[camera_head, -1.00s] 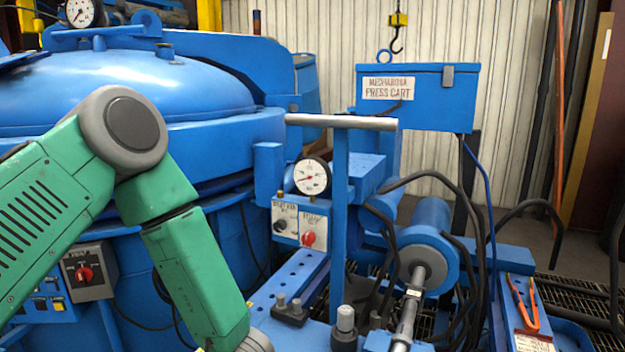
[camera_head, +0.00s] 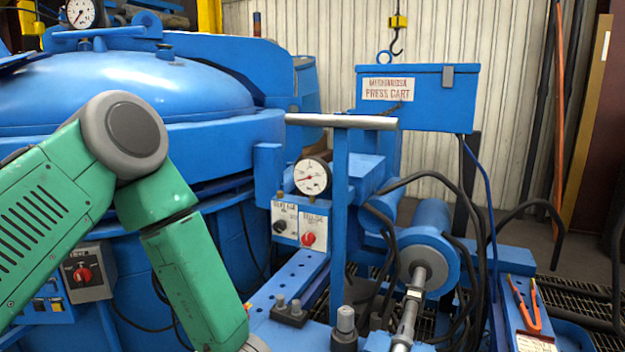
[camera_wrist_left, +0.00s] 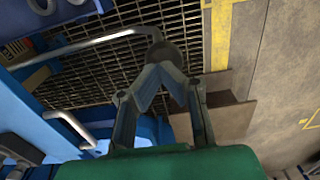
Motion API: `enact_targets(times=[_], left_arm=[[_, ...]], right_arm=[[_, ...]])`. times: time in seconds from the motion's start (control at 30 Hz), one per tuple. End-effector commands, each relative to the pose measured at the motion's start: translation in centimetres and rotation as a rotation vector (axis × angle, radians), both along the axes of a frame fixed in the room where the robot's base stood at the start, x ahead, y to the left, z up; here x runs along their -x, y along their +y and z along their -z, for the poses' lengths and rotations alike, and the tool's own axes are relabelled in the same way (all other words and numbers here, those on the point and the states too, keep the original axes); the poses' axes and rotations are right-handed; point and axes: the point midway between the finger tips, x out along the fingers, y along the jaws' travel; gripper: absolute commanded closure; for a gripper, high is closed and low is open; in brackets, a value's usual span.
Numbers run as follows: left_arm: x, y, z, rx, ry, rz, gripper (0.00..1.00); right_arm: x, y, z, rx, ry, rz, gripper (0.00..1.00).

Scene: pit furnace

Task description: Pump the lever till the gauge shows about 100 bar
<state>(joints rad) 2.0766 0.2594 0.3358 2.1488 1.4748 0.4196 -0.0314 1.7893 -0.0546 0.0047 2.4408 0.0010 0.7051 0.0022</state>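The pressure gauge (camera_head: 312,176) is a white dial with a red needle on the blue press cart. Its needle points to the left and slightly down; the numbers are too small to read. In the left wrist view, a grey bent lever (camera_wrist_left: 105,40) comes in from the left and ends in a dark round knob (camera_wrist_left: 166,54). My left gripper (camera_wrist_left: 166,66) has its two fingers drawn together at that knob and appears shut on it. In the head view this gripper and the lever are below the frame; only my green left arm shows. My right gripper is in neither view.
A control plate with a red knob (camera_head: 308,239) and a black knob sits under the gauge. A blue post with a grey crossbar (camera_head: 340,122) stands beside it. Black hoses loop around a cylinder (camera_head: 422,262). Orange-handled pliers (camera_head: 525,305) lie at the right. Grating covers the floor.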

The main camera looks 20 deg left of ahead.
Motion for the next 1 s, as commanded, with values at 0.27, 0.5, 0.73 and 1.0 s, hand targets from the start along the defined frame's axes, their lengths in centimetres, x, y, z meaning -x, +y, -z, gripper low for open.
enact_targets(times=[0.27,0.5,0.73,1.0], left_arm=[[0.1,0.0,0.4,0.0,0.0,-0.001,1.0],[0.1,0.0,0.7,0.0,0.0,0.0,1.0],[0.2,0.0,0.9,0.0,0.0,0.001,1.0],[0.3,0.0,1.3,0.0,0.0,0.001,1.0]], right_arm=[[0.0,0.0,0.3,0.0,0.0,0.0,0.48],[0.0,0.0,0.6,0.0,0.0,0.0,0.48],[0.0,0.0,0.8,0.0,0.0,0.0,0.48],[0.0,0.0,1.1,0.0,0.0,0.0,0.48]])
